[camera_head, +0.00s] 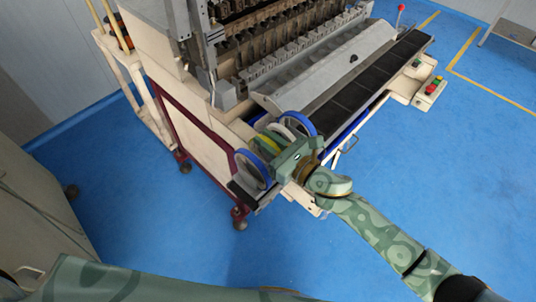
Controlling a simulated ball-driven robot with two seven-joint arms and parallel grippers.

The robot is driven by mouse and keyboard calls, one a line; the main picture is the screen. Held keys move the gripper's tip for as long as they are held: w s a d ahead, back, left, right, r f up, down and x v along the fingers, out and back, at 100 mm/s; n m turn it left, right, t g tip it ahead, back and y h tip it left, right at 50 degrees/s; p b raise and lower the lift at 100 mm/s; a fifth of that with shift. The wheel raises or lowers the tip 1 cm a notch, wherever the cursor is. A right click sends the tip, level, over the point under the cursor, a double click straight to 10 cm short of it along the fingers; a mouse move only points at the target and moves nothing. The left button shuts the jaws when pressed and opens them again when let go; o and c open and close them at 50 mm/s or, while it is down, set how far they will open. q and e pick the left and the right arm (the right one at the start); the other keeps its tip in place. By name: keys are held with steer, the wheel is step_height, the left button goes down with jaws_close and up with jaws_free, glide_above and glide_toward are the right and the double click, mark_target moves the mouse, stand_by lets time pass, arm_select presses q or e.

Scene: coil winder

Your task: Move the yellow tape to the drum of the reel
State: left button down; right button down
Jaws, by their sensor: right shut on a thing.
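The reel has two blue flanges, the nearer one (253,169) at the left and the farther one (299,123) at the right, at the front end of the coil winder (225,125). The yellow tape (267,143) shows as a small yellow-green ring between the flanges. My right gripper (276,150) is at the reel, shut on the yellow tape; its body hides part of the reel and most of the drum. I cannot tell whether the tape touches the drum. My left arm crosses the bottom edge; its gripper is out of view.
A pale ring (293,121) sits by the farther flange. A long dark tray (370,85) runs along the machine's side, with a control box with red and green buttons (432,88) beyond it. The blue floor (170,225) in front is clear. A grey cabinet (35,215) stands at the left.

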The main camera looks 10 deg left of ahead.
steer(key=shift+r+p, duration=3.65)
steer(key=shift+r, duration=0.6)
